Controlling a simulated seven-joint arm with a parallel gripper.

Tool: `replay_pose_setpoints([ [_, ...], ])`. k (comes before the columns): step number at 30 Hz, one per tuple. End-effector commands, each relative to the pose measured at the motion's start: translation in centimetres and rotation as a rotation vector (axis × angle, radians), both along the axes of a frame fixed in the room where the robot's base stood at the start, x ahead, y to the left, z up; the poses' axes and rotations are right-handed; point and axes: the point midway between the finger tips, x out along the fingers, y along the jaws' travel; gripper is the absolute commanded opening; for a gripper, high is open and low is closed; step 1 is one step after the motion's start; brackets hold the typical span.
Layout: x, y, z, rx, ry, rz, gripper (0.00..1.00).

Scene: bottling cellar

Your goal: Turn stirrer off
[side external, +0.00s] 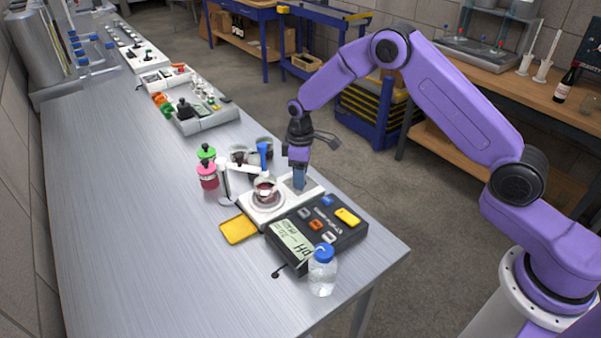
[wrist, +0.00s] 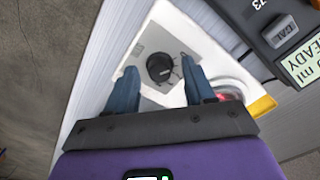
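The stirrer (side external: 313,189) is a low white unit on the steel bench, with a small beaker of dark red liquid (side external: 265,188) on its round plate. In the wrist view its black round knob (wrist: 159,68) sits on a light grey panel (wrist: 160,38). My gripper (side external: 299,182) points down over the knob end of the stirrer. In the wrist view the blue fingers of my gripper (wrist: 159,68) are apart, one on each side of the knob, with gaps showing. The fingers hide the knob in the side view. I cannot tell the knob's setting.
A dark pH meter (side external: 318,230) stands right beside the stirrer, with a blue-capped bottle (side external: 322,270) in front. A yellow tray (side external: 238,229) lies at the left. Pink (side external: 208,176) and green-capped bottles and a stand are close behind. The bench's left side is clear.

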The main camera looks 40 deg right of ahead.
Motion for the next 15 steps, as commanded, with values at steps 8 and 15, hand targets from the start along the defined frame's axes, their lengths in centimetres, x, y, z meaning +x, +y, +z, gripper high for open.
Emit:
replay_pose_setpoints([
  [8, 0.1, 0.0, 0.8, 0.001, -0.002, -0.001, 0.53],
  [15, 0.1, 0.0, 5.1, 0.001, -0.005, -0.001, 0.53],
])
